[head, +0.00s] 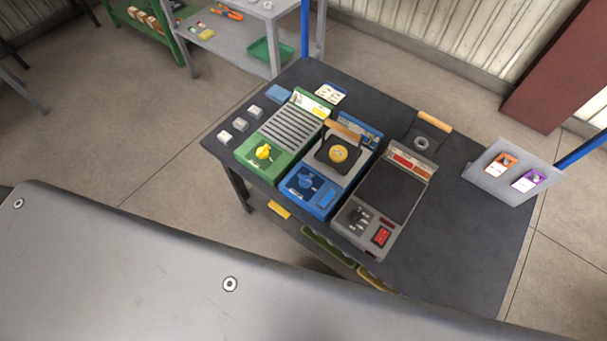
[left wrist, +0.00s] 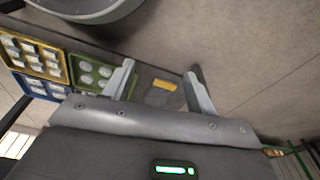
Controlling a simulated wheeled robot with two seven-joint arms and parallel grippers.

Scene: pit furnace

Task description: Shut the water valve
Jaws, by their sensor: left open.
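No part is plainly marked as the water valve. On the dark table (head: 455,215) in the head view stand three units side by side. The blue unit (head: 313,200) has a blue knob (head: 306,182). The green unit (head: 250,160) has a yellow knob (head: 263,152). The grey unit (head: 376,238) has a black knob (head: 357,215) and a red switch (head: 381,237). My left gripper (left wrist: 159,68) shows only in the left wrist view, with its fingers apart and nothing held between them. My right gripper is in neither view.
A sign board (head: 513,170) with orange and purple cards stands at the table's right. Small pale blocks (head: 240,124) lie at its left edge. In the left wrist view are a yellow tray (left wrist: 35,52), a green tray (left wrist: 93,72) and a yellow piece (left wrist: 164,85). A grey shelf (head: 235,38) stands behind.

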